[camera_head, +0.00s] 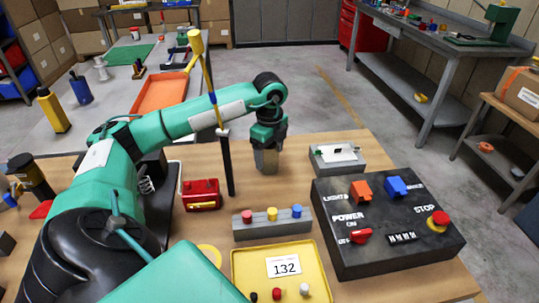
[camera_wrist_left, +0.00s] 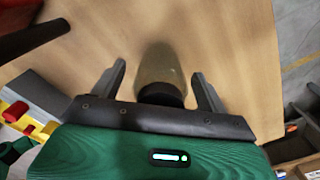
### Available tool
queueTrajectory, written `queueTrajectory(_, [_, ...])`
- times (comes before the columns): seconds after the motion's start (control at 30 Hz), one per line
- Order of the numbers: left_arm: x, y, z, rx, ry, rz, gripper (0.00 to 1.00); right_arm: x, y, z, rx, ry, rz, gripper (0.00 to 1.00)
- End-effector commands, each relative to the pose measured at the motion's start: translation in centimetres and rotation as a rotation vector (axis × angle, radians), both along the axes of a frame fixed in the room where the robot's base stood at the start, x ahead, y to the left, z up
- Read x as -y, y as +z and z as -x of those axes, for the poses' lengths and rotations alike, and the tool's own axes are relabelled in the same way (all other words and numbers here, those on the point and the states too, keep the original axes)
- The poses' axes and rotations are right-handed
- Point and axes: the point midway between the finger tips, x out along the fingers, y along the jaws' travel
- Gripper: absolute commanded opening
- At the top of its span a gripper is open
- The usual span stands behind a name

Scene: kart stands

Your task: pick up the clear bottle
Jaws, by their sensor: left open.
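The clear bottle (camera_wrist_left: 158,66) stands between the fingers in the left wrist view. It has a see-through, tan-tinted body and a dark cap (camera_wrist_left: 160,95) close to the palm. My left gripper (camera_wrist_left: 158,75) is open, with one finger on each side of the bottle and a gap visible on both sides. In the head view my left gripper (camera_head: 267,155) points down over the wooden table, and the bottle is hard to tell apart from the fingers there. My right gripper is not in view.
A grey switch box (camera_head: 337,158) and a black control panel (camera_head: 385,245) lie right. A yellow tray (camera_head: 250,262) is nearer.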

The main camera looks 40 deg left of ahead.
Motion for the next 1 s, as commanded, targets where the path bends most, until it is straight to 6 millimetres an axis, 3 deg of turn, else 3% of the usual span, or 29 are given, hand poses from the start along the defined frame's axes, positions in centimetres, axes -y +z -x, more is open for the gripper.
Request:
queueTrajectory(0.2, [0.0, -0.1, 0.0, 0.001, 0.0, 0.0, 0.76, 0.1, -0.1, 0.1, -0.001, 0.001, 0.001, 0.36])
queueTrajectory(0.47, [0.0, -0.1, 0.0, 0.001, 0.0, 0.0, 0.27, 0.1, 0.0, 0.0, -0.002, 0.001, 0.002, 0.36])
queueTrajectory(0.77, [0.0, 0.1, 0.0, 0.001, 0.0, 0.0, 0.27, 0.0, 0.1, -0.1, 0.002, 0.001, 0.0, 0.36])
queueTrajectory(1.0, [0.0, 2.2, -0.1, 0.004, 0.0, 0.001, 0.27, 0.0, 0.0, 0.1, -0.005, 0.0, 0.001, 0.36])
